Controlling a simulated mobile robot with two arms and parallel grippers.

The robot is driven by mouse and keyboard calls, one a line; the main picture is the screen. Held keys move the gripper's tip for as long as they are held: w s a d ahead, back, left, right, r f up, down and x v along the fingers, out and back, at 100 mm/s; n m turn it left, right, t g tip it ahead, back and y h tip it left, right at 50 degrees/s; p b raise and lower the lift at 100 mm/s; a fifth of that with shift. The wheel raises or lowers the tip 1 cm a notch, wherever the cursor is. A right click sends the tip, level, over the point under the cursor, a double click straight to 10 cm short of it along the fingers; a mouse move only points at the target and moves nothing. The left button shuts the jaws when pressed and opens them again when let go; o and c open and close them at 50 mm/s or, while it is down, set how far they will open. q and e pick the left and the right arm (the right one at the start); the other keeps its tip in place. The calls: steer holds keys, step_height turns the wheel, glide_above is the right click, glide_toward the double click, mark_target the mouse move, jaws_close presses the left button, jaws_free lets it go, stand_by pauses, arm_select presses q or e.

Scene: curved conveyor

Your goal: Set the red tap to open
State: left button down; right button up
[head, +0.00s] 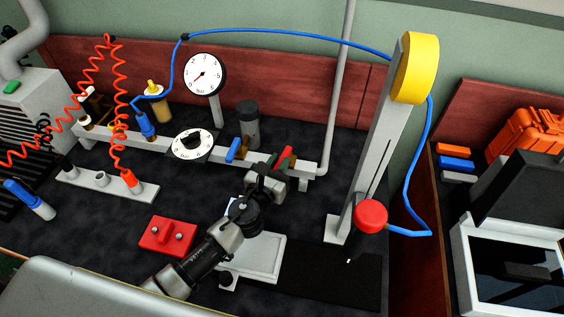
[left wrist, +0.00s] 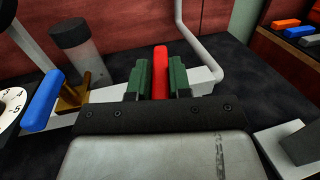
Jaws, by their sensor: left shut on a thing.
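The red tap (head: 286,154) sits at the right end of the grey pipe bar (head: 215,160) on the bench, beside a bent grey pipe. In the left wrist view the red tap handle (left wrist: 160,72) stands between my two green fingertips and points away from me. My left gripper (left wrist: 160,78) is shut on this handle. It also shows in the head view (head: 280,160), reaching up from the lower middle. The tap's base is hidden behind the gripper. My right gripper is in neither view.
A blue tap (head: 235,149) with a brass stem is just left of the red one. A dark cylinder (head: 248,124) stands behind. A white dial (head: 192,144) is farther left. A tall column (head: 375,140) with a red knob (head: 370,216) stands to the right.

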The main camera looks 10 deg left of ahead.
arm_select(q)
steer(key=shift+w+a+m+g+h+b, duration=0.2)
steer(key=shift+a+m+g+h+b, duration=0.3)
steer(key=shift+m+h+b, duration=0.5)
steer(key=shift+w+a+m+g+h+b, duration=0.25)
steer(key=shift+m+g+h, duration=0.35)
steer(key=shift+h, duration=0.75)
steer(key=shift+w+a+m+g+h+b, duration=0.1)
steer(key=shift+a+m+g+h+b, duration=0.35)
steer(key=shift+m+h+b, duration=0.55)
steer(key=shift+h, duration=0.25)
steer(key=c, duration=1)
jaws_free()
steer(key=shift+c, duration=0.2)
